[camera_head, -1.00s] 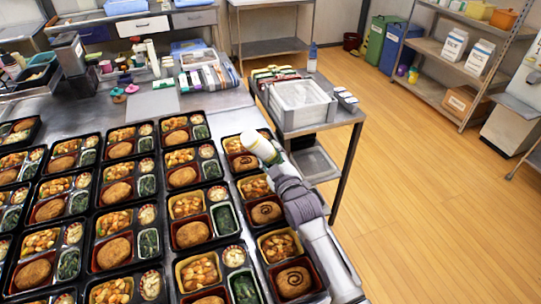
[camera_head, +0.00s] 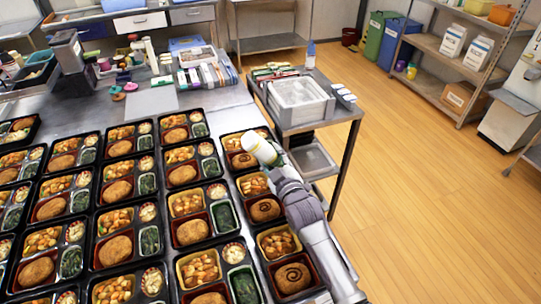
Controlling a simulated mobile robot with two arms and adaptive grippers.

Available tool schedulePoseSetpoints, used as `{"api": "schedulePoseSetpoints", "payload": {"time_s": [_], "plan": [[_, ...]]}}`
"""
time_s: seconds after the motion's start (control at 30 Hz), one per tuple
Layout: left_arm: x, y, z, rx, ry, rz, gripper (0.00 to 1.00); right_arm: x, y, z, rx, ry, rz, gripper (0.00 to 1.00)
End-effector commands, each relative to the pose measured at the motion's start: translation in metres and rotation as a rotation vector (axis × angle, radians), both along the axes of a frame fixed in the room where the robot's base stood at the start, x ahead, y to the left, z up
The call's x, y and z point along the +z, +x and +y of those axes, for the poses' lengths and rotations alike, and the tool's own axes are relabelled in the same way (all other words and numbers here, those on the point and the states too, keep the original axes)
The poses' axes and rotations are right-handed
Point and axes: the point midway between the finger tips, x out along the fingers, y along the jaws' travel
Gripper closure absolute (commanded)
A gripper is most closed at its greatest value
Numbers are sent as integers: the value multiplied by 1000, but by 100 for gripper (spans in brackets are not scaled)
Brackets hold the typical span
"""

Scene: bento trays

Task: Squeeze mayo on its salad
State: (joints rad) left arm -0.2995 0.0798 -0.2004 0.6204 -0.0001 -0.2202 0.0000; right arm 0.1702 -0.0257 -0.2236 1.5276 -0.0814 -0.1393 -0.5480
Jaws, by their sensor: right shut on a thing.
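My right gripper (camera_head: 280,167) is shut on a white bottle (camera_head: 258,146), taken to be the mayo, and holds it tilted over the right column of bento trays. The bottle's far end points up and left. The arm and bottle cover part of the trays below, so the salad under them is hidden. Pale salad (camera_head: 234,253) sits in a small round cup in a tray of the column to the left. Patties in the right column, such as this one (camera_head: 292,278), carry a dark sauce swirl. My left gripper is not in view.
Several black bento trays (camera_head: 101,243) fill the steel table in rows. A steel cart with a grey bin (camera_head: 302,116) stands close behind the right column. Bottles and containers crowd the table's back. The wooden floor on the right is clear.

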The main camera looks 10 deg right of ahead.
Motion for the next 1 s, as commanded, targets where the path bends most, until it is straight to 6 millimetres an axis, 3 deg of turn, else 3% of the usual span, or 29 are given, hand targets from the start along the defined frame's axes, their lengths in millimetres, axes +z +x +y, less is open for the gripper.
{"api": "schedulePoseSetpoints", "payload": {"time_s": [0.47,1.0], "plan": [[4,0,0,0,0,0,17,6,0,0,0,1,-3,62],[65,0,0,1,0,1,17,69,0,0,0,0,-2,62]]}}
